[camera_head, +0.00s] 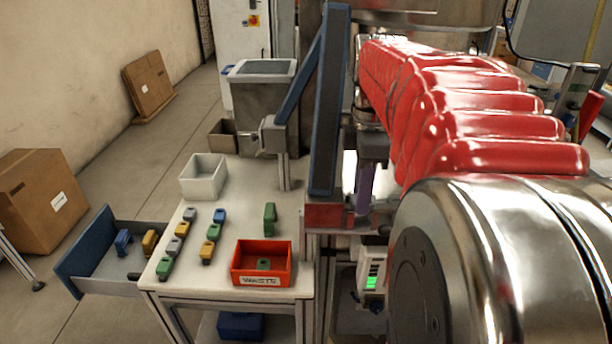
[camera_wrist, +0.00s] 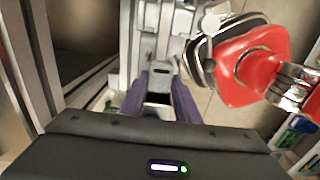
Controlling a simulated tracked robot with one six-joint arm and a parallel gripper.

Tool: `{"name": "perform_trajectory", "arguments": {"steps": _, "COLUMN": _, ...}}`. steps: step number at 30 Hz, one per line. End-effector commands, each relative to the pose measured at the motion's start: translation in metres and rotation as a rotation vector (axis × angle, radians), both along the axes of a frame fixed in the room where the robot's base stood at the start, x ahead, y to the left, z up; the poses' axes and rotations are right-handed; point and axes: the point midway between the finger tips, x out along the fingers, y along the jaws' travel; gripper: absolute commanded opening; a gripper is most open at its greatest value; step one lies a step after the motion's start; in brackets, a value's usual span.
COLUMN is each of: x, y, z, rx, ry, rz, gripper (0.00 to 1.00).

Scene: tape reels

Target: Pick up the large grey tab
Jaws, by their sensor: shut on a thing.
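In the wrist view, my gripper (camera_wrist: 160,88) has purple fingers closed on the two sides of a light grey piece (camera_wrist: 162,68) with a small dark hole, which I take to be the large grey tab. The dark gripper body hides its near end. In the head view, a purple finger of my gripper (camera_head: 365,188) shows right of the table, beside a blue upright post; the held tab cannot be made out there. Smaller grey tabs (camera_head: 182,229) lie in the rows on the table (camera_head: 225,175).
Blue, yellow and green tabs (camera_head: 214,231) share the table with a red bin (camera_head: 262,278) holding a green piece, a white box (camera_head: 203,188) and a separate green tab (camera_head: 269,219). An open blue drawer (camera_head: 90,262) juts left. The blue post (camera_head: 328,110) stands close to my gripper.

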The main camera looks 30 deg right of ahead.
Motion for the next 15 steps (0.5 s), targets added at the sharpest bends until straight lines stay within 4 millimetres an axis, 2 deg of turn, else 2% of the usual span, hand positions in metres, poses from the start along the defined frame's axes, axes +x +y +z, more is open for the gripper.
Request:
{"name": "perform_trajectory", "arguments": {"steps": 8, "x": 0.000, "y": 0.000, "z": 0.002, "rx": 0.000, "ry": 0.000, "rz": 0.000, "gripper": 0.08}}
{"name": "perform_trajectory", "arguments": {"steps": 15, "x": 0.001, "y": -0.001, "z": 0.026, "rx": -0.002, "ry": -0.003, "rz": -0.001, "gripper": 0.08}}
